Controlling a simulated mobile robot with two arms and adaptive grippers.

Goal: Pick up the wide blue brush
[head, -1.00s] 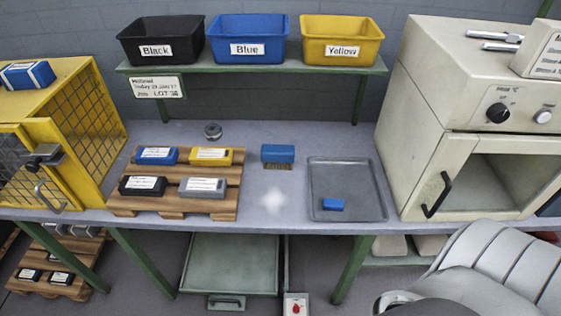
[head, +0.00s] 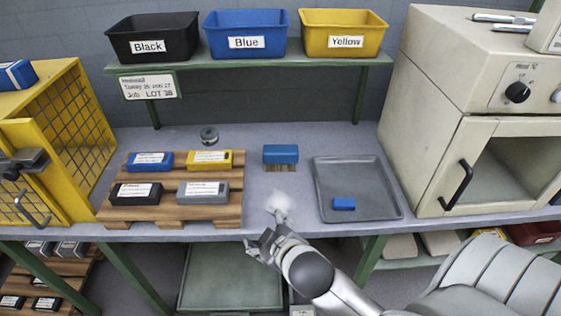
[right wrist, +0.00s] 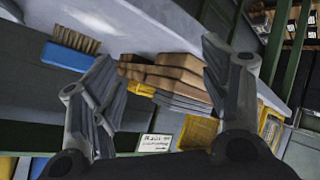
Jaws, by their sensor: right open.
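The wide blue brush (head: 280,155) stands on the grey bench between the wooden pallet and the metal tray, its tan bristles facing down. In the right wrist view the brush (right wrist: 64,57) lies at the upper left, outside the fingers, with its bristles showing. My right gripper (head: 262,238) is open and empty at the bench's front edge, below the brush in the head view and apart from it. Its two spread fingers also show in the right wrist view (right wrist: 160,95). My left gripper is not in view.
A wooden pallet (head: 228,213) with several labelled blocks stands left of the brush. A metal tray (head: 372,207) holding a small blue block (head: 344,204) lies to the right. A white powdery patch (head: 281,201) lies before the brush. Bins (head: 245,36) stand on a shelf above.

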